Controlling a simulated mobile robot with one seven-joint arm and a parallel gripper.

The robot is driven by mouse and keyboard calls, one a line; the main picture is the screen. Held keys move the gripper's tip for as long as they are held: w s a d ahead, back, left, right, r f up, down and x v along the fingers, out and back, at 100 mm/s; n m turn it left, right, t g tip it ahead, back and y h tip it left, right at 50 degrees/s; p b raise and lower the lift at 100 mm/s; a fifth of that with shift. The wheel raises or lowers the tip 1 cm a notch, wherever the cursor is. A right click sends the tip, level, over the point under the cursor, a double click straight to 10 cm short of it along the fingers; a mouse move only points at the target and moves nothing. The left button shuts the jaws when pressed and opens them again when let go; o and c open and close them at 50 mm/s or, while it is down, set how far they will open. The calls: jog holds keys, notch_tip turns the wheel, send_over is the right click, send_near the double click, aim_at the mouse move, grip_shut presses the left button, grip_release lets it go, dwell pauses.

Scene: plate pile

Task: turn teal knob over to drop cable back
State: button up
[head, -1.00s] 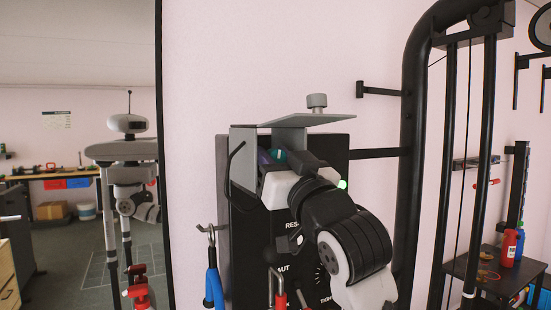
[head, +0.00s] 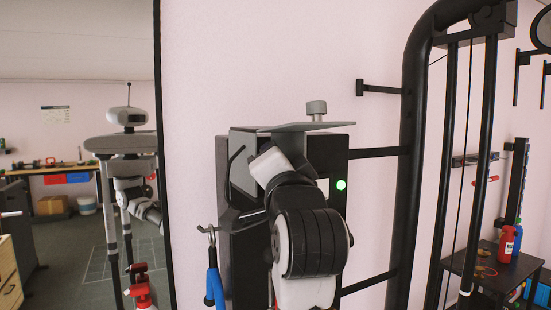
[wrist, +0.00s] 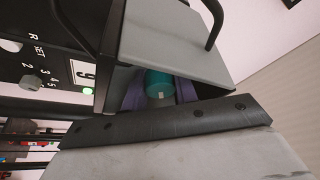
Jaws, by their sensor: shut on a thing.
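The teal knob (wrist: 158,84) shows in the wrist view below the grey sloped plate of a black panel box. My gripper (wrist: 160,94) has purple fingers on both sides of the knob and is shut on it. The dark edge of my wrist hides the lower part of the grip. In the head view my arm covers the knob and the fingers, in front of the black box (head: 228,250). I cannot make out which part is the cable.
A grey plate (head: 300,127) with a small knob tops the box, and a green light (head: 341,184) glows at its right. A blue-handled tool (head: 214,285) hangs on a hook at left. A black tubular frame (head: 412,130) stands close on the right.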

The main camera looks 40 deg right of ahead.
jog(key=shift+m+g, duration=0.3)
jog(key=shift+m, duration=0.5)
jog(key=o, duration=0.7)
jog(key=shift+s, duration=0.1)
jog(key=b+v, duration=0.4)
jog(key=v, duration=0.9)
jog(key=shift+s+a+b, duration=0.15)
jog(key=shift+a+b, duration=0.1)
jog(key=shift+b, duration=0.15)
